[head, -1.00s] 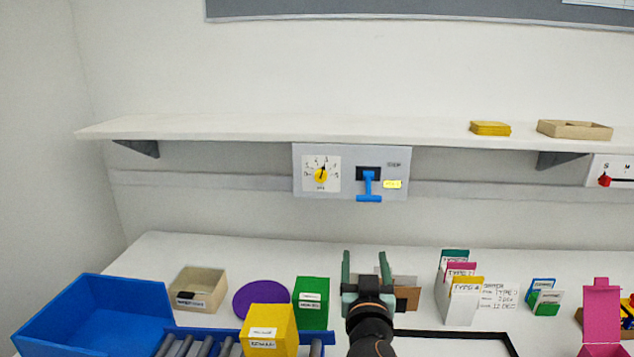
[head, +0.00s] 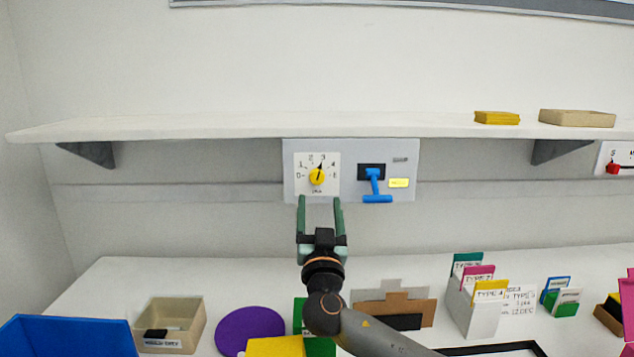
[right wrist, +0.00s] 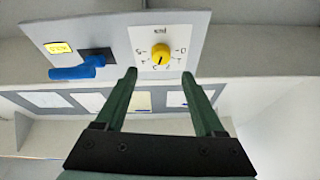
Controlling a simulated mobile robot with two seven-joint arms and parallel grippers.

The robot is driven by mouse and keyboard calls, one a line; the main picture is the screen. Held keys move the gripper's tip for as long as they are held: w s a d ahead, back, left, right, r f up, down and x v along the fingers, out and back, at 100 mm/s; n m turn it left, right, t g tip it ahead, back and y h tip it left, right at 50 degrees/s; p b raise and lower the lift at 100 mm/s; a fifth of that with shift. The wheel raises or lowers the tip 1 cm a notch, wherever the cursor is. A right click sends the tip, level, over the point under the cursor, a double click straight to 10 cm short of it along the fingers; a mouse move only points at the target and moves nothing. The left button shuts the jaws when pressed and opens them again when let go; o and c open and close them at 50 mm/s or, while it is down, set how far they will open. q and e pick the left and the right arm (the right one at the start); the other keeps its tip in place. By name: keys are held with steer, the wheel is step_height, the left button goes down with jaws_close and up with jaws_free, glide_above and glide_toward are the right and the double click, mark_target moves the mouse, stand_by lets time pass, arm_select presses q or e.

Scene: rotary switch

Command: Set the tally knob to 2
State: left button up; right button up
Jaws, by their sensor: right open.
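The yellow tally knob (head: 317,177) sits on a white dial plate with numbers around it, at the left of a grey wall panel (head: 348,190). Its dark pointer is directed up and slightly right, near the 3. My right gripper (head: 320,200) is open and empty, just below the dial, fingers pointing up toward it. In the right wrist view the knob (right wrist: 160,53) shows beyond and between the open fingertips (right wrist: 160,75), apart from them, with the dial upside down. My left gripper is not in view.
A blue T-shaped lever (head: 376,186) and a yellow label (head: 399,183) are right of the dial on the same panel. A white shelf (head: 230,130) juts out above. The table below holds a beige bin (head: 190,325), a purple disc (head: 240,330) and card holders (head: 485,305).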

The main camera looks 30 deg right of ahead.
mark_target(318, 179)
steer(key=p+x, duration=0.1)
steer(key=x, duration=0.6)
steer(key=shift+c, duration=0.3)
steer(key=shift+a, duration=0.1)
jaws_close()
